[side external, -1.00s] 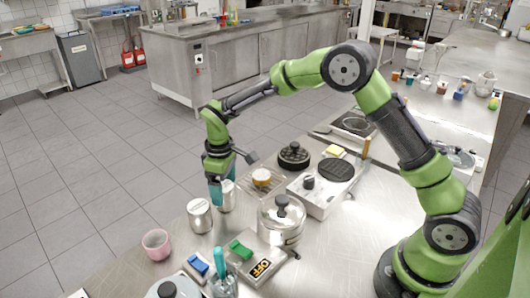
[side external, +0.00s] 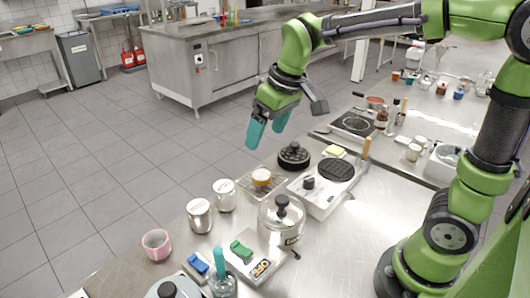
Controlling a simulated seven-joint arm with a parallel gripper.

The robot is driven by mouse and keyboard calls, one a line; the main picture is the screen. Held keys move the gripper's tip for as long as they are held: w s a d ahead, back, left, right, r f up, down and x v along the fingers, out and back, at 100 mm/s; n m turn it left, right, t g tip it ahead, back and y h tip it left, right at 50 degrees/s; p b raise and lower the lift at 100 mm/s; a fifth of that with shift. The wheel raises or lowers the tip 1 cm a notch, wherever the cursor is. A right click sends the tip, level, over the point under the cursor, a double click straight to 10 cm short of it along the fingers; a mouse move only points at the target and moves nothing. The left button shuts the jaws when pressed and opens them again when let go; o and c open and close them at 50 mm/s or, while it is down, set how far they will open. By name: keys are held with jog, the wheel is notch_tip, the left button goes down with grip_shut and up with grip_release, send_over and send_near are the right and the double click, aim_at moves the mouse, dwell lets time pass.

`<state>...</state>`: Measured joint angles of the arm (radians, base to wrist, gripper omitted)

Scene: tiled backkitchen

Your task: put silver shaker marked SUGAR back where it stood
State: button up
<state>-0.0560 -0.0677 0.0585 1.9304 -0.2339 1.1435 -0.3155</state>
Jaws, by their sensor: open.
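Two silver shakers stand upright side by side at the left part of the steel counter. One silver shaker (side external: 224,195) is a little farther back, near the wire rack. The other silver shaker (side external: 199,215) is in front of it to the left. Their markings are too small to read, so I cannot tell which one says SUGAR. My gripper (side external: 265,136), with teal fingers, is open and empty. It is in the air above and to the right of the shakers, apart from both.
A lidded pot (side external: 275,232), a hot plate unit (side external: 318,203) and a black round object (side external: 294,155) stand to the right. A pink cup (side external: 156,244) stands at the counter's left edge.

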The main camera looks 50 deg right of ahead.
jog(key=s+d+m+t, duration=0.2)
jog(key=s+m, duration=0.3)
jog(key=s, duration=0.8)
jog(key=shift+s+t+y, duration=0.15)
jog(key=shift+t+y, duration=0.25)
jog(key=shift+t, duration=0.5)
jog(key=shift+d, duration=0.1)
